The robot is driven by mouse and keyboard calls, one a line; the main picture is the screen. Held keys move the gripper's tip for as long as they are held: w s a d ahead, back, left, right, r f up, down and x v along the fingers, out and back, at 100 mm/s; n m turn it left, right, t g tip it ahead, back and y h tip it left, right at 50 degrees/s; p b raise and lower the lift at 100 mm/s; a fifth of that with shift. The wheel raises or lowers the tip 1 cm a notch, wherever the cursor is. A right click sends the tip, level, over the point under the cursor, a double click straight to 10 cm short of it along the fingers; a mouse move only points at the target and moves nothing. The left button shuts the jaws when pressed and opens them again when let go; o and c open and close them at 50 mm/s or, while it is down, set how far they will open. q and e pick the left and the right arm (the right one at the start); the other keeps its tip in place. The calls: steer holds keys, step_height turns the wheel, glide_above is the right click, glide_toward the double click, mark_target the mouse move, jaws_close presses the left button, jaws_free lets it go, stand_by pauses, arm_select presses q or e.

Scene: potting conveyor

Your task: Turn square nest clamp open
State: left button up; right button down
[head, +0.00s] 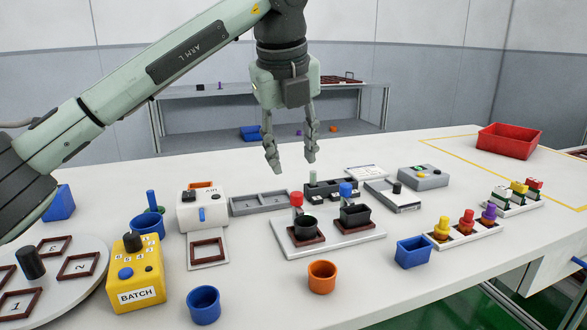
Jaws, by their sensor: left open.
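A white board (332,241) on the table carries two brown nests. The right nest holds a black square pot (355,214). A blue-topped clamp knob (346,190) stands just behind this pot. The left nest holds a dark round pot (306,227), with a red-topped knob (297,200) behind it. My left gripper (291,165) hangs fingers down above and behind the board, open and empty, apart from both knobs. How the blue knob's clamp is turned is too small to tell. My right gripper is not in view.
A dark rack with a pale green knob (313,177) stands behind the board, below my left gripper. An orange cup (322,276) and a blue square cup (412,251) stand in front. A yellow batch box (136,273) is at left, a red bin (508,141) at far right.

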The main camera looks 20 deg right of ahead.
mark_target(297, 193)
arm_select(q)
steer(key=f, duration=0.2)
steer(key=f+y, duration=0.1)
steer(key=f, duration=0.1)
steer(key=d+f+t+y+p, duration=0.1)
steer(key=f, duration=0.2)
steer(key=shift+w+d, duration=0.1)
steer(key=shift+w, duration=0.3)
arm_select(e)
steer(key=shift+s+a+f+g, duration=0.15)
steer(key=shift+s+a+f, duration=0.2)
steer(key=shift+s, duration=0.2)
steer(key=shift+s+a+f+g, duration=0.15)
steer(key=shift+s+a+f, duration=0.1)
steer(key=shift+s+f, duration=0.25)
arm_select(q)
steer(key=shift+c, duration=0.2)
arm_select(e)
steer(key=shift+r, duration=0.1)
arm_select(q)
steer(key=shift+m, duration=0.3)
jaws_close()
